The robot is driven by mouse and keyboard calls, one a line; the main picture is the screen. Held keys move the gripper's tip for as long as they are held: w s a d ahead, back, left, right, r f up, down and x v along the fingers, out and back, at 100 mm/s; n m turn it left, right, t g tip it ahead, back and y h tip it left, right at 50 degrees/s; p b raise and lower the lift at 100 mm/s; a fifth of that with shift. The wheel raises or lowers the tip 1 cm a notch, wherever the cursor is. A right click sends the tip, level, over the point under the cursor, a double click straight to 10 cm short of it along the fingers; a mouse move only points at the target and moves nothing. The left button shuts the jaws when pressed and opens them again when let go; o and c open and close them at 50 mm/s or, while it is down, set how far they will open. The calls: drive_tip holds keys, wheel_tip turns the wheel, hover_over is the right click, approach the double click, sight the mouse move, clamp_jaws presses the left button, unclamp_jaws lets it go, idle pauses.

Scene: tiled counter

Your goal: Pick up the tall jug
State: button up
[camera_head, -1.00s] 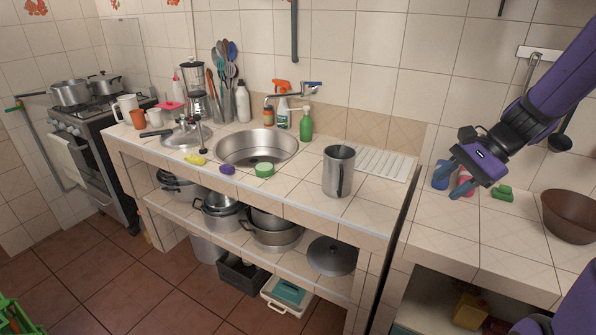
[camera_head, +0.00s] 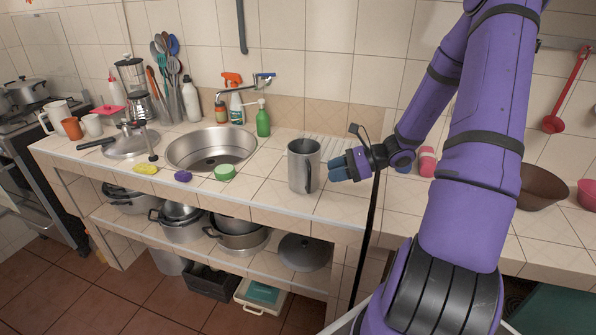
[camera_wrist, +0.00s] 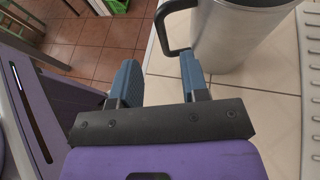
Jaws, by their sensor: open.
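The tall jug (camera_head: 302,166) is a grey metal jug with a dark handle. It stands upright on the tiled counter, to the right of the sink. My gripper (camera_head: 335,170) is just to the right of the jug, at about its mid to lower height. In the wrist view, the jug (camera_wrist: 232,38) is at the top right and its black handle loops to the left. My gripper (camera_wrist: 160,78) is open there, with its blue fingers apart and nothing between them. The fingertips point toward the handle; whether they touch it I cannot tell.
A brown bowl (camera_head: 541,187) sits on the right counter.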

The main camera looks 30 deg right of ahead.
sight(309, 192)
drive_tip(key=x, duration=0.8)
drive_tip(key=shift+w, duration=0.1)
clamp_jaws()
